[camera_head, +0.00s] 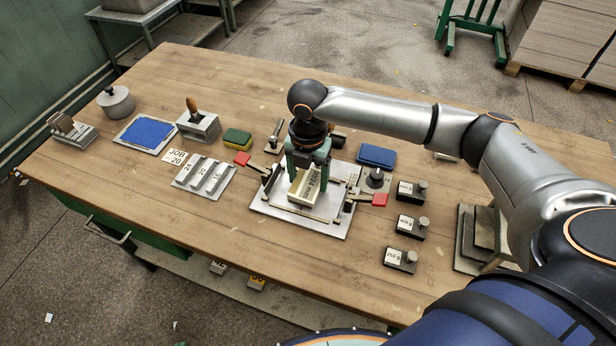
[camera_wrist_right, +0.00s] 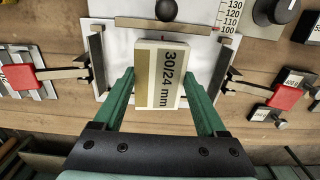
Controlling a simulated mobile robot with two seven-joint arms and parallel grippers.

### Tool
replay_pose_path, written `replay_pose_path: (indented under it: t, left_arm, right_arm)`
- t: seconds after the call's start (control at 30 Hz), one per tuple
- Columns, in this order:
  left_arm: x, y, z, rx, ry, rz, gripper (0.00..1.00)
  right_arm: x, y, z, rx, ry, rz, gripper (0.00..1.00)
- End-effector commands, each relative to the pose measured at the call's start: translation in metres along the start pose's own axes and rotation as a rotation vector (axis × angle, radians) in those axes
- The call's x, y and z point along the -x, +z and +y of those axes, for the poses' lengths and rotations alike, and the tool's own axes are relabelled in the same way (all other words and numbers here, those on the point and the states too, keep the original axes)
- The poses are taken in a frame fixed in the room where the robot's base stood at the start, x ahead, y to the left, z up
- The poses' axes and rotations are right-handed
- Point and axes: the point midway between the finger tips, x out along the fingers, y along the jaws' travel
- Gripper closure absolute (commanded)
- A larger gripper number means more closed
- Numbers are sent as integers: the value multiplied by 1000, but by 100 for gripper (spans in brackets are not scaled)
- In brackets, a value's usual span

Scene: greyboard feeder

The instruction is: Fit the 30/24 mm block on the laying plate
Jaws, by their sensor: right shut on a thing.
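I cannot tell whether the block touches the plate. Its underside is hidden. My left gripper is not in view.
Red-handled clamps (camera_head: 242,159) (camera_head: 379,199) flank the plate. A black knob (camera_head: 375,178) stands at its right, near several labelled weights (camera_head: 405,223). A rack of numbered bars (camera_head: 204,178), a sponge (camera_head: 237,138) and a blue pad (camera_head: 146,132) lie left. The table's front left is clear.

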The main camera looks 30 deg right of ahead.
Motion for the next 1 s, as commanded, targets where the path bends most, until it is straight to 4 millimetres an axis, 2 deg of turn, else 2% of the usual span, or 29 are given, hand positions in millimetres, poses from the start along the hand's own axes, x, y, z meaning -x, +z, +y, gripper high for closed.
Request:
replay_pose_path:
  t: [1.0]
  left_arm:
    - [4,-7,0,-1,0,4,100]
  right_arm:
    - [0,1,0,0,1,1,86]
